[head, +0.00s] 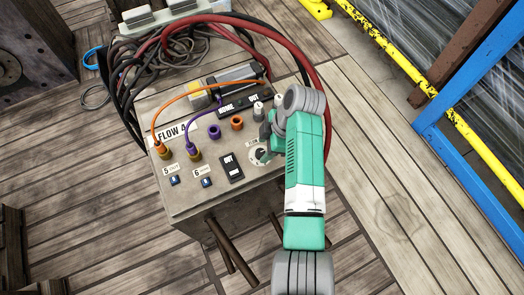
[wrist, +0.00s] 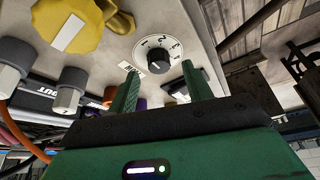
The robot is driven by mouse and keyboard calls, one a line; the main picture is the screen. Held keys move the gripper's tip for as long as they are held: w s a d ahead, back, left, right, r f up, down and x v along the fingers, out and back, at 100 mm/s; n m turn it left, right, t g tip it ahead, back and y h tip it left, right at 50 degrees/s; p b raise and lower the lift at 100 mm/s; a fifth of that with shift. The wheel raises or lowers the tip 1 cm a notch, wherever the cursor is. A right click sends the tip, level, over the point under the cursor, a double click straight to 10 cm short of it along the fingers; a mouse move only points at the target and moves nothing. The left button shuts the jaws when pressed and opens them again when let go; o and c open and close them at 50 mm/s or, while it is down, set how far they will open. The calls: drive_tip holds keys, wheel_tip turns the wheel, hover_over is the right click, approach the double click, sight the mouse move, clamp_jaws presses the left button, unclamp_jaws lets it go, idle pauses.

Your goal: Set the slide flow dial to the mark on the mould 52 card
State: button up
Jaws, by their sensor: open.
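The flow dial is a black knob (wrist: 158,61) on a round white face with numbers, of which 1, 2 and 3 show in the wrist view. A small light mark shows on the knob, but I cannot tell which number it points to. In the head view the dial (head: 257,154) is at the right of the grey control box, partly covered by my arm. My gripper (wrist: 160,86) is open, with its two green fingers at either side below the dial; no contact shows. It also shows in the head view (head: 264,157). I see no mould 52 card.
The control box (head: 197,205) carries a FLOW label (head: 172,133), orange and purple cables, sockets and switches. A yellow knob (wrist: 68,22) and grey connectors (wrist: 70,91) sit left of the dial. Red and black hoses (head: 160,45) lie behind. A yellow-blue barrier stands at the right.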

sight(260, 153)
drive_tip(key=shift+b+x, duration=0.3)
drive_tip(key=shift+x, duration=0.95)
drive_tip(key=shift+r, duration=0.1)
drive_tip(key=c, duration=1)
drive_tip(key=shift+o, duration=0.2)
